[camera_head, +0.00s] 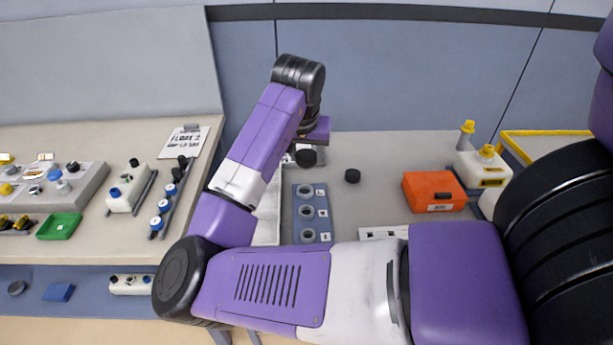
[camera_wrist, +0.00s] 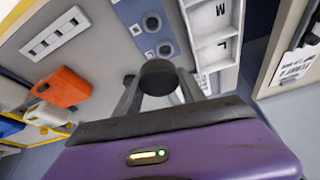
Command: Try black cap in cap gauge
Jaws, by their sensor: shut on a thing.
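The black cap (camera_wrist: 158,76) is between my gripper's (camera_wrist: 160,88) two fingers, which are shut on it. In the head view the held black cap (camera_head: 306,158) shows below my wrist, above the grey worktop. The cap gauge (camera_head: 298,237) appears to be the blue-grey plate with three ring sockets in a row, nearer than my gripper in the head view. The gauge also shows in the wrist view (camera_wrist: 136,12), beyond the held cap, which covers part of it. The cap is apart from the visible sockets.
Another black cap (camera_head: 352,176) lies on the worktop to the right. An orange box (camera_head: 434,191) and white jugs with yellow caps (camera_head: 484,168) stand further right. A white lettered tray (camera_wrist: 214,50) is beside the gauge.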

